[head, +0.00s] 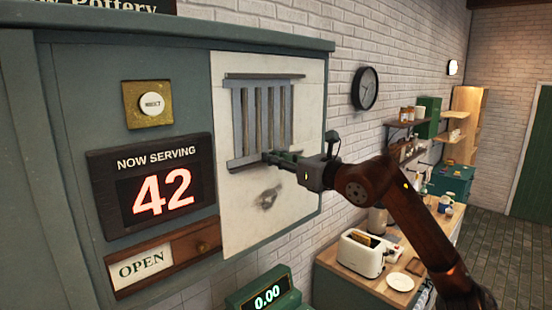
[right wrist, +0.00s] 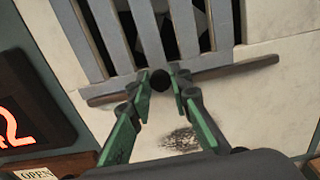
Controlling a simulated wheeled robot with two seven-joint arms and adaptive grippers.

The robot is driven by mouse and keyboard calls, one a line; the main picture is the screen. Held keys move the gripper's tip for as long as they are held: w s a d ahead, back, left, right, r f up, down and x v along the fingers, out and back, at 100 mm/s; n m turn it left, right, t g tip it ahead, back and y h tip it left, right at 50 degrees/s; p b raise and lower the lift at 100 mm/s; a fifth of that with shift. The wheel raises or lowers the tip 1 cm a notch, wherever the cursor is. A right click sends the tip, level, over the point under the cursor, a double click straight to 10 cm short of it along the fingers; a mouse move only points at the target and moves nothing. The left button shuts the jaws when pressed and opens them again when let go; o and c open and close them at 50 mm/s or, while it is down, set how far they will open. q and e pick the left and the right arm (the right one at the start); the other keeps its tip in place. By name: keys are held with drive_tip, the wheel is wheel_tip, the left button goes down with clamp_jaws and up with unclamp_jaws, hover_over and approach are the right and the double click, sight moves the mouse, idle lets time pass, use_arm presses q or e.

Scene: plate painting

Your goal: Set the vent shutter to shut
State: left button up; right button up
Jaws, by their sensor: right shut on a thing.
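The vent shutter (head: 245,115) is a grey slatted panel between two horizontal rails on a white plate. Gaps show between its upright bars in the head view. In the right wrist view the slats (right wrist: 109,32) show large, with dark openings between some of them toward the right. My right gripper (head: 271,157) is at the lower rail, its green fingers (right wrist: 160,82) shut on a round black knob (right wrist: 159,77) at the shutter's bottom edge. The fingers hide part of the lower rail in the head view. My left gripper is not in view.
Left of the plate are a round button (head: 152,104), a red "42" display (head: 160,192) and an OPEN sign (head: 143,265). A scale readout (head: 267,298) stands below. A toaster (head: 366,254) sits on the counter at right. A dark smudge (head: 268,198) marks the plate.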

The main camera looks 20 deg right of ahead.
clamp_jaws()
drive_tip(key=shift+w+d+r, duration=0.1)
drive_tip(key=shift+w+d, duration=0.1)
drive_tip(key=shift+d, duration=0.4)
drive_tip(key=shift+w+d, duration=0.15)
drive_tip(key=shift+d, duration=0.45)
drive_tip(key=o, duration=0.5)
unclamp_jaws()
drive_tip(key=o, duration=0.3)
drive_tip(key=shift+w+d, duration=0.1)
drive_tip(key=shift+d, duration=0.1)
drive_tip(key=shift+a, duration=0.15)
